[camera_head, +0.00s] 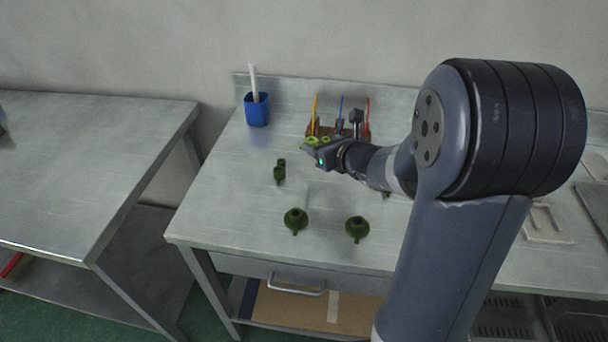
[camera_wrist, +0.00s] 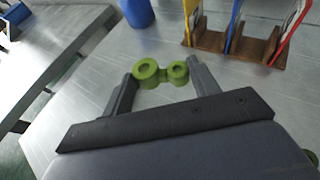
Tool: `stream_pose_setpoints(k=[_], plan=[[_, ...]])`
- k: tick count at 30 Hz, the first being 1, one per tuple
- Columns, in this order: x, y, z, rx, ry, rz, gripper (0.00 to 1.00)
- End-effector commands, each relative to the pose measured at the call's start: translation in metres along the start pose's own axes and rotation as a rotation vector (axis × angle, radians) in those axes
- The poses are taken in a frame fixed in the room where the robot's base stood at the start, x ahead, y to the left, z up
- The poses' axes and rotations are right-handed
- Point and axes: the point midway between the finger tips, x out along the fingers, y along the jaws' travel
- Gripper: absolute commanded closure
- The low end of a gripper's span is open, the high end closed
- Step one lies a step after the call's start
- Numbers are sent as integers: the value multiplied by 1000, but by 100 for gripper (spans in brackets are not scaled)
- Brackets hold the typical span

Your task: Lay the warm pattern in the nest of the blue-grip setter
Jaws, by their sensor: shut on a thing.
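A light green wax pattern (camera_wrist: 148,79) with two ringed ends is held between the fingers of my gripper (camera_wrist: 163,72). It also shows in the head view (camera_head: 313,141), above the table just in front of a brown wooden rack (camera_head: 362,132). The rack holds upright setters: one yellow (camera_wrist: 188,18), one blue (camera_wrist: 236,20) and one red (camera_wrist: 294,28). The blue one (camera_head: 341,106) is in the middle. My gripper is shut on the pattern, short of the rack. The nest of the blue-grip setter cannot be made out.
Dark green pieces lie on the metal table: a small one (camera_head: 280,172) at left, two rounder ones (camera_head: 295,219) (camera_head: 357,229) in front, and one partly behind my arm (camera_head: 386,194). A blue cup (camera_head: 257,110) stands at back left. A pale tray (camera_head: 546,224) is at right.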

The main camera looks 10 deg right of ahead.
Motion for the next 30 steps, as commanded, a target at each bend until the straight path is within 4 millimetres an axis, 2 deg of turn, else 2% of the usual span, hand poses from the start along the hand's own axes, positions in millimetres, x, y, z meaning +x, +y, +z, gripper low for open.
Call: stream_pose_setpoints(k=[1,3,8,15,30], plan=[[6,0,-15,4,4,1,64],[11,0,-26,5,4,1,64],[16,0,-40,2,2,2,64],[29,0,-69,3,2,1,64],[32,0,-78,0,-1,0,64]])
